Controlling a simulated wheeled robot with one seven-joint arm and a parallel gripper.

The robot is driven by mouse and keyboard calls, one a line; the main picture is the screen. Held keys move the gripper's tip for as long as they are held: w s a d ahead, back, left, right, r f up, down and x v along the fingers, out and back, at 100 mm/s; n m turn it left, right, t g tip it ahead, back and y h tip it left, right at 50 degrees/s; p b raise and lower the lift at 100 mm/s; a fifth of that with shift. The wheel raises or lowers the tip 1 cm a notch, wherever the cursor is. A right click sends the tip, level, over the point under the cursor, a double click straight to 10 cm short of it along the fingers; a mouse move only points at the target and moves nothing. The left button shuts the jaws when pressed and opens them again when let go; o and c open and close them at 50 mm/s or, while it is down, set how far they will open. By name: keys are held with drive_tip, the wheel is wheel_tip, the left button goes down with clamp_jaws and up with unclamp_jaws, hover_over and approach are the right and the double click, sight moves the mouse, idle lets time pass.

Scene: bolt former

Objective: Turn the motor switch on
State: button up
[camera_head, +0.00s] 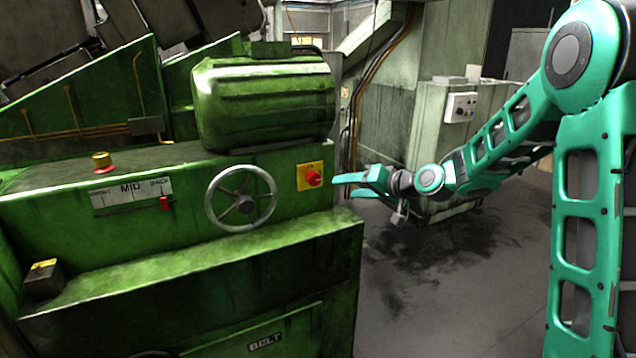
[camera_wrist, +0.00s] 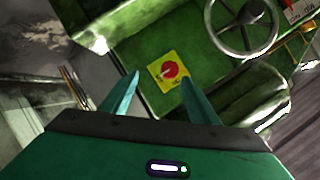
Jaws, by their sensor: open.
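The motor switch is a red rotary knob (camera_head: 313,178) on a yellow plate (camera_head: 302,170), set on the green machine's front face at its right end. In the wrist view the red knob (camera_wrist: 170,70) on its yellow plate (camera_wrist: 158,80) lies ahead of the fingers, between their tips as seen. My gripper (camera_head: 345,185) is just right of the knob in the head view, with its fingers pointing at it. In the wrist view my gripper (camera_wrist: 160,80) is open and empty, its fingers spread apart. I cannot tell whether a fingertip touches the knob.
A handwheel (camera_head: 241,198) sticks out left of the switch. A green motor housing (camera_head: 265,100) sits above it, and a ledge (camera_head: 200,275) juts out below. Open floor (camera_head: 440,290) lies to the right.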

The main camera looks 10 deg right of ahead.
sight(317, 179)
drive_tip(key=shift+t+y, duration=0.4)
drive_tip(key=shift+y, duration=0.1)
drive_tip(key=x, duration=0.4)
drive_tip(key=r+x, duration=0.1)
drive_tip(key=x, duration=0.8)
drive_tip(key=shift+w+a+r, duration=0.2)
drive_tip(key=shift+w+r, duration=0.05)
drive_tip(key=shift+r, duration=0.05)
drive_tip(key=c, duration=1)
